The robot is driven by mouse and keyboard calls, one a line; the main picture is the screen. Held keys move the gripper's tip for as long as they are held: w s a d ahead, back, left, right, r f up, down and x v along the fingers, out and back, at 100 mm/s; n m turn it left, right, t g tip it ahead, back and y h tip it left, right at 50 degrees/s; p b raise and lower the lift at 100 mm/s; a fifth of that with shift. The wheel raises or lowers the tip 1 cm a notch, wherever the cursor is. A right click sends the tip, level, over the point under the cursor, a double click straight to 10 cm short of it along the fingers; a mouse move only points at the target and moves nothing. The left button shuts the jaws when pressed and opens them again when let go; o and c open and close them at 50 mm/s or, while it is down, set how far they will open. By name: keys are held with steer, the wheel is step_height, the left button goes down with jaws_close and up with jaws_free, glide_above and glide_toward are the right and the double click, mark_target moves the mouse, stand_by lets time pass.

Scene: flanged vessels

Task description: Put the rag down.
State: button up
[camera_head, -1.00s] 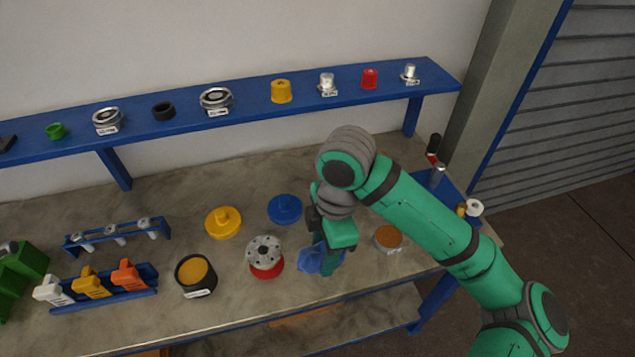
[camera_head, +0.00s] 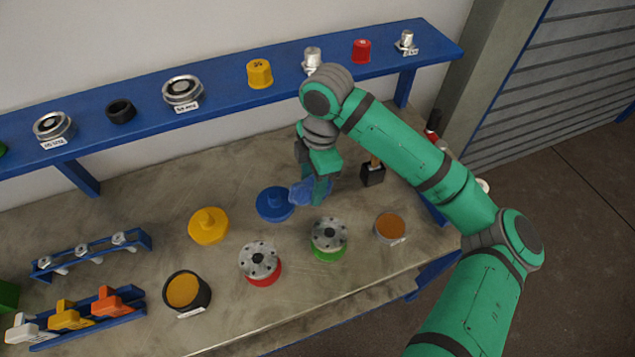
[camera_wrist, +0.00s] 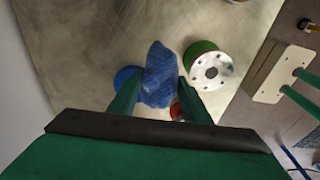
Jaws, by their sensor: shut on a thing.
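The blue rag (camera_head: 308,193) hangs from my gripper (camera_head: 322,186) above the bench, just right of the blue lidded piece (camera_head: 275,204). In the wrist view the crumpled rag (camera_wrist: 158,75) is pinched between the two green fingers of my gripper (camera_wrist: 155,98). It covers part of the blue piece (camera_wrist: 125,76) there. The height of the rag over the bench is hard to tell.
A green flanged vessel (camera_head: 329,239) and a red one (camera_head: 261,263) stand in front of my gripper. A yellow lid (camera_head: 208,226), a black-rimmed pot (camera_head: 187,291) and an orange-filled dish (camera_head: 390,227) are nearby. The blue shelf (camera_head: 222,98) runs behind.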

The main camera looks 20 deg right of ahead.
steer(key=w+d+f, duration=0.1)
steer(key=w+f, duration=0.1)
steer(key=w+d+f, duration=0.1)
steer(key=f, duration=0.1)
steer(key=w+d+f, duration=0.1)
steer(key=w+f, duration=0.1)
steer(key=shift+w+d+f, duration=0.25)
steer(key=shift+w+f, duration=0.2)
steer(key=shift+f, duration=1.5)
steer(key=shift+f, duration=0.1)
steer(key=o, duration=1.1)
steer(key=shift+o, duration=0.2)
step_height(320, 180, up, 12)
steer(key=d, duration=0.1)
steer(key=shift+d, duration=0.25)
